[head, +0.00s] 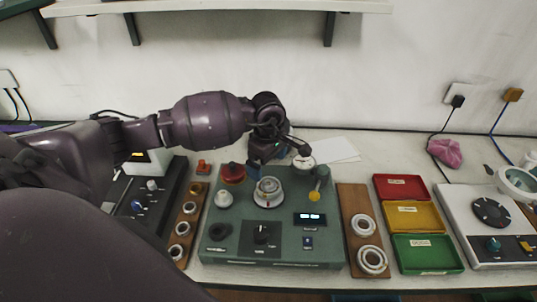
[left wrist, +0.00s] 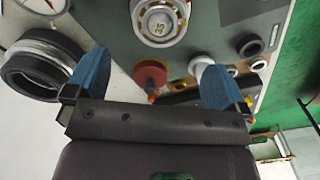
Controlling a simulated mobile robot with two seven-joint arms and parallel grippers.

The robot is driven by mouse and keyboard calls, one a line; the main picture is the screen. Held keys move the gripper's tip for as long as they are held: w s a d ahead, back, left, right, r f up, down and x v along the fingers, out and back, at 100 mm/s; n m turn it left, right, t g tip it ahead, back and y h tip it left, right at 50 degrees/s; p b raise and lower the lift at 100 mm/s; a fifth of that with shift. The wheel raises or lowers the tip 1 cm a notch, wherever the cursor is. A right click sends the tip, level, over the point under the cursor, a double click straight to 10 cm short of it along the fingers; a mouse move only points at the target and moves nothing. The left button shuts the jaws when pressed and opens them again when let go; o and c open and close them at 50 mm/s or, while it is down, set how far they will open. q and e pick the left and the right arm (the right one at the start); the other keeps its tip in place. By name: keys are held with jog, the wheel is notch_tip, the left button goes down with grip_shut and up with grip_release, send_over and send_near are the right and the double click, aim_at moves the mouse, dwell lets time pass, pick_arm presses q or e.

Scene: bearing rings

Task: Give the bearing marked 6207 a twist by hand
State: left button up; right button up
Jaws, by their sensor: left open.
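A metal bearing (head: 268,189) sits on the spindle of the green test unit (head: 285,253). It also shows at the top of the left wrist view (left wrist: 160,20), with its balls visible and a centre mark too small to read. I cannot make out 6207 on any bearing. My left gripper (head: 268,158) is just behind this bearing, above the unit's back edge. In the left wrist view its blue fingers (left wrist: 156,72) are spread apart with nothing held, and the bearing lies beyond the fingertips, apart from them. My right gripper is not in view.
A red knob (head: 232,173), white knob (head: 224,198), dial gauge (head: 303,162) and yellow-ended lever (head: 315,195) surround the spindle. Loose rings lie on the left board (head: 183,228) and right board (head: 352,200). Red (head: 402,181), yellow (head: 437,212) and green (head: 457,262) trays stand right.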

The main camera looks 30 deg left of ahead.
aim_at(268, 183)
pick_arm(q)
notch_tip(268, 183, down, 7)
jog(key=shift+f+p, duration=0.15)
jog(key=shift+p, duration=0.15)
jog(key=shift+f, duration=0.5)
jog(key=shift+c, duration=0.5)
jog(key=c, duration=1)
jog(key=shift+n, duration=1.1)
jog(key=shift+n, duration=0.5)
jog(key=shift+n+p, duration=0.3)
jog(key=shift+n, duration=0.4)
